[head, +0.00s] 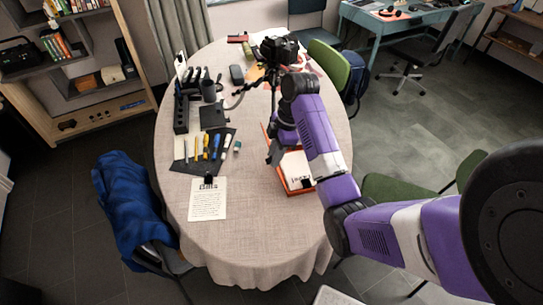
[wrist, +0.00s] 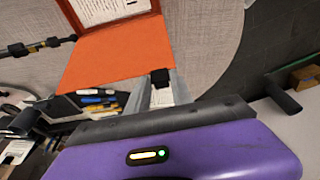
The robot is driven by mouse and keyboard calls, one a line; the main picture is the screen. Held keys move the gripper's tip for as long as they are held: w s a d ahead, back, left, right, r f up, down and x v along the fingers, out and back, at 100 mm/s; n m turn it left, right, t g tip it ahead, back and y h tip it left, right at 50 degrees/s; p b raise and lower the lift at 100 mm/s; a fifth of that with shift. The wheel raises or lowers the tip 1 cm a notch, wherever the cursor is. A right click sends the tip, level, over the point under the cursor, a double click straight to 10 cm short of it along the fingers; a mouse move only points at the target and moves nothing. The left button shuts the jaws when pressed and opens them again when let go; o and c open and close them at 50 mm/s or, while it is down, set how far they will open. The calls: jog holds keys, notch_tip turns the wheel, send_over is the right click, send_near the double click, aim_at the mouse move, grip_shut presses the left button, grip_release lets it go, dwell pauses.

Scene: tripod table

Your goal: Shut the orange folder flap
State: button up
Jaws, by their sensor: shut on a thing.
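The orange folder (head: 281,177) lies on the round table, with white paper inside and a black clip near its front edge. In the wrist view its orange flap (wrist: 115,55) spreads out from the paper side of the folder (wrist: 158,6), so the flap is open. My gripper (wrist: 160,78) is shut on the free edge of the flap. In the head view my gripper (head: 270,156) is at the folder's left side, and my arm hides much of the flap. How far the flap is lifted I cannot tell.
A dark mat with pens (head: 205,147) and a clipped sheet (head: 208,200) lie left of the folder. A camera on a small tripod (head: 276,52) stands behind my gripper. The front of the tablecloth (head: 255,240) is clear. A green chair (head: 400,190) is at the right.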

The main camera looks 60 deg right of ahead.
jog(key=shift+s+d+r, duration=0.2)
jog(key=shift+s+d, duration=0.3)
jog(key=shift+s, duration=0.15)
jog(key=shift+s+d, duration=0.1)
jog(key=shift+s+d+r, duration=0.2)
jog(key=shift+s+d, duration=0.7)
jog(key=shift+s, duration=0.1)
jog(key=shift+s+d, duration=0.1)
jog(key=shift+s+d+f, duration=0.1)
jog(key=shift+s+d, duration=0.75)
jog(key=shift+s, duration=0.15)
jog(key=shift+s+d, duration=0.1)
jog(key=shift+d, duration=0.05)
